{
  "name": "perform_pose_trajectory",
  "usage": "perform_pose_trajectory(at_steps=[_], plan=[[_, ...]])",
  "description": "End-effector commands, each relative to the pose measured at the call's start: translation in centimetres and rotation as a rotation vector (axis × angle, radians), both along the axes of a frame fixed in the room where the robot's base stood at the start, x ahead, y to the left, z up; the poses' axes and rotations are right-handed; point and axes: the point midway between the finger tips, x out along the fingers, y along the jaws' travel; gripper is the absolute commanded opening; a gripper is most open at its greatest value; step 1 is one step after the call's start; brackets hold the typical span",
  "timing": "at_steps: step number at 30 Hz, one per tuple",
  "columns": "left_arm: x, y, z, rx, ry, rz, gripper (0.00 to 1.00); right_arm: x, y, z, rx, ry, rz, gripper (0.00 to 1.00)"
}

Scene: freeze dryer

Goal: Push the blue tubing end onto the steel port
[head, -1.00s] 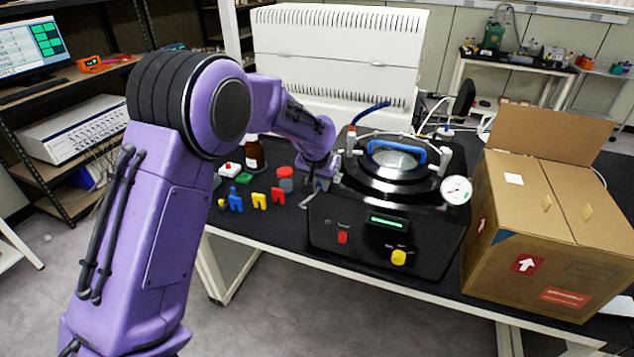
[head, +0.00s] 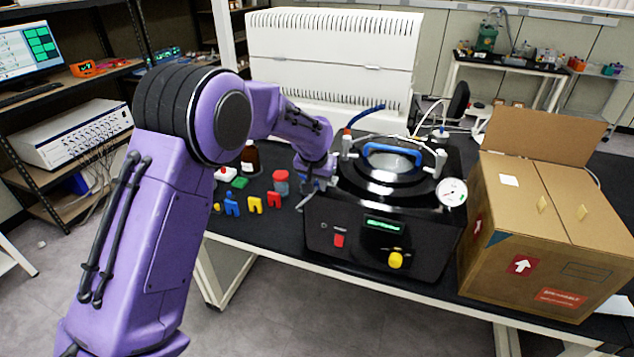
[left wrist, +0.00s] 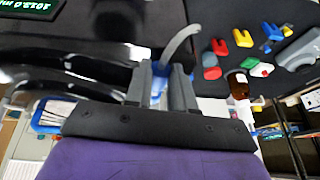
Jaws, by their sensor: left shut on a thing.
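My left gripper (head: 314,184) is at the left side of the black freeze dryer (head: 345,221), low over the bench. In the left wrist view its two grey fingers (left wrist: 160,86) are shut on a small blue piece (left wrist: 158,84), which I take for the blue tubing end. In the head view the tubing end is mostly hidden by the gripper. I cannot make out the steel port; the gripper or the dryer's side may hide it. My right gripper is not in view.
Yellow (head: 254,205), red (head: 274,200) and blue (head: 232,205) pieces and a brown bottle (head: 250,158) stand left of the gripper. A dark blue hose (head: 366,115) rises behind the dryer. A cardboard box (head: 540,245) stands to the right.

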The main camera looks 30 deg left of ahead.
Motion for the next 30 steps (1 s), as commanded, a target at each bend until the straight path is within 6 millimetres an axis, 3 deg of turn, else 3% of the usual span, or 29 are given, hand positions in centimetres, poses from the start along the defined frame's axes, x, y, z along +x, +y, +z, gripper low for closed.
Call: perform_pose_trajectory(at_steps=[30], plan=[[0.94, 0.23, -0.01, 0.000, 0.000, 0.000, 0.00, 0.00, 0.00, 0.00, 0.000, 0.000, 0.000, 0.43]])
